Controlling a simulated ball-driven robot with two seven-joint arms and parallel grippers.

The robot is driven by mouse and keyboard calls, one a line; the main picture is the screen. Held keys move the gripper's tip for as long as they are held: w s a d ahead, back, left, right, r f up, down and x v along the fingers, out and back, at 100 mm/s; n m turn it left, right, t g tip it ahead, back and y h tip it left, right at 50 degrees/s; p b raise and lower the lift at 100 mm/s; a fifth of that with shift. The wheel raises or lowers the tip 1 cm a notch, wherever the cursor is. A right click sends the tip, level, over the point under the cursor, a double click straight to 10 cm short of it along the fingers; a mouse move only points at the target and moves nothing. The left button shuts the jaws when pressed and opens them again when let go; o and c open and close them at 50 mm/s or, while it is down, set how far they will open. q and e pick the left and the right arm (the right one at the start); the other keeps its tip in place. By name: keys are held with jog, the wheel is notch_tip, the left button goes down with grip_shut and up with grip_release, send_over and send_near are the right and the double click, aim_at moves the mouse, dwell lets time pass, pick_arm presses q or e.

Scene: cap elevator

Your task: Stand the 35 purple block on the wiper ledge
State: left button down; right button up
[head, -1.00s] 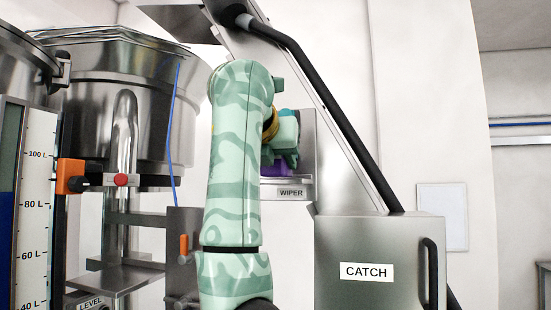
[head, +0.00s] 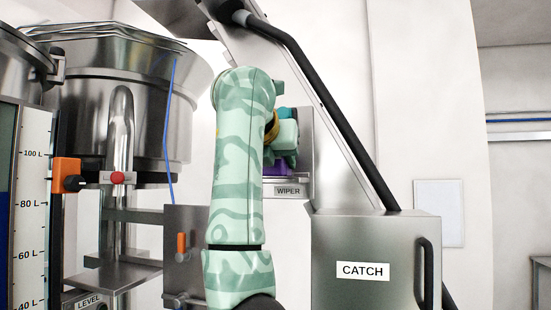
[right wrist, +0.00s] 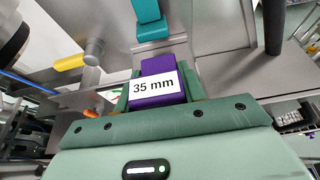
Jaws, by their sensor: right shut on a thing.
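The purple block (right wrist: 158,68), with a white "35 mm" label, sits between the fingers of my right gripper (right wrist: 157,98) in the right wrist view. In the head view a strip of the purple block (head: 277,170) shows just above the ledge labelled WIPER (head: 290,191). My right gripper (head: 284,147) is shut on the block at the ledge, with my arm hiding much of it. Whether the block's underside touches the ledge cannot be told. A teal piece (right wrist: 147,20) stands just beyond the block in the right wrist view. My left gripper is not in view.
A metal box labelled CATCH (head: 365,270) stands at the right, below a sloping chute with a black tube (head: 330,110). A large steel hopper (head: 125,100) and a level gauge (head: 32,200) stand at the left. A yellow handle (right wrist: 70,62) shows left of the block.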

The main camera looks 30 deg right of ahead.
jog(key=shift+w+d+p, duration=0.75)
jog(key=shift+w+d, duration=0.1)
jog(key=shift+d, duration=0.15)
dwell(0.5)
jog(key=o, duration=1.1)
jog(key=shift+s+a, duration=0.1)
jog(key=v, duration=0.7)
